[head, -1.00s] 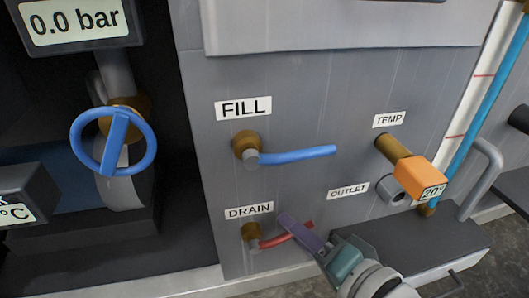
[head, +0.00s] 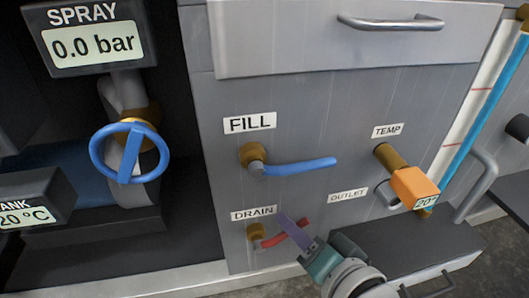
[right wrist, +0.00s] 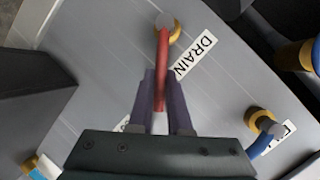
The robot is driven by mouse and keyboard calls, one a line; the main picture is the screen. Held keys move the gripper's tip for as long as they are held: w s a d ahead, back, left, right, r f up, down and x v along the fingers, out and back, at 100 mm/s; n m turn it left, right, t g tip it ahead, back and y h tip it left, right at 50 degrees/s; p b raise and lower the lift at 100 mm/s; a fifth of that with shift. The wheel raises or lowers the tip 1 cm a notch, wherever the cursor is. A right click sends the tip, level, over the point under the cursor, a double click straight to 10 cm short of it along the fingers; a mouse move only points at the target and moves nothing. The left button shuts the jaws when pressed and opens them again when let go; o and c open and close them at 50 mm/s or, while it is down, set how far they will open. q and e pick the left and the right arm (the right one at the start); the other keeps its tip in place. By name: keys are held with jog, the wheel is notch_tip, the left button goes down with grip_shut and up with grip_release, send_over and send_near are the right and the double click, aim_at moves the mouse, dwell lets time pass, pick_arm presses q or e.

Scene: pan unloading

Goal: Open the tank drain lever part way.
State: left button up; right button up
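The red drain lever (head: 290,235) sticks out to the right from its brass fitting (head: 255,233), under the DRAIN label (head: 253,214). It tilts slightly up toward its free end. My right gripper (head: 290,226) reaches it from the lower right. In the right wrist view the lever (right wrist: 164,60) runs down between the two purple fingers (right wrist: 161,82), which stand close on both its sides with almost no gap. The right gripper looks shut on it. A finger hides part of the lever in the head view. My left gripper is not in view.
The blue fill lever (head: 300,167) lies above the drain lever. An orange temperature knob (head: 413,188) and the outlet pipe (head: 388,194) are to the right. A blue handwheel (head: 130,153) is at the left. A dark ledge (head: 420,255) juts out at lower right.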

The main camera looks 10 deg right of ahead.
jog(key=o, duration=0.4)
jog(key=shift+o, duration=0.2)
jog(key=shift+s, duration=0.1)
jog(key=shift+s+d+r+p, duration=0.1)
jog(key=shift+s+r+p, duration=0.15)
jog(key=shift+p, duration=0.15)
jog(key=p+v, duration=0.5)
jog(key=v, duration=0.4)
jog(key=shift+s+f, duration=0.1)
